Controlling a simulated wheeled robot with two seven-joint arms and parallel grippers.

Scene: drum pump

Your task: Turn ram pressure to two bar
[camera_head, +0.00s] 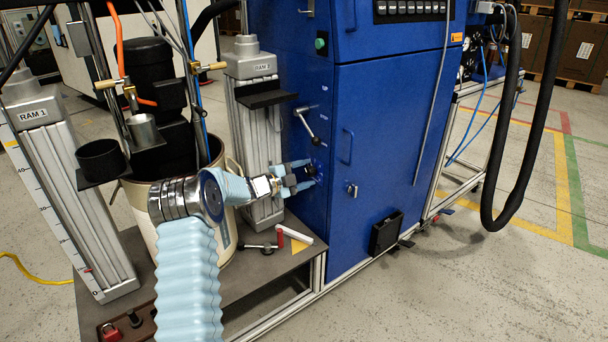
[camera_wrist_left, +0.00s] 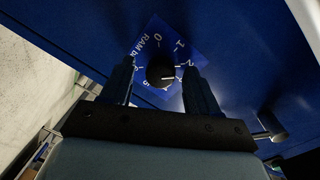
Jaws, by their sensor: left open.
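The ram pressure knob (camera_wrist_left: 158,71) is a round black knob on a blue dial plate (camera_wrist_left: 163,35) with white numbers. I can read 0, 1 and 2 on the plate; the other figures are partly hidden or blurred. A white mark by the knob points right, near the 2 side; its exact reading is unclear. My left gripper (camera_wrist_left: 160,78) is open, with one finger on each side of the knob and small gaps visible. My right gripper is out of view.
A lever handle (camera_head: 305,123) juts from the blue cabinet (camera_head: 390,120) just above my left gripper. Another small knob (camera_head: 352,189) sits to the right. The ram column (camera_head: 260,140) and drum (camera_head: 222,220) stand close on the left.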

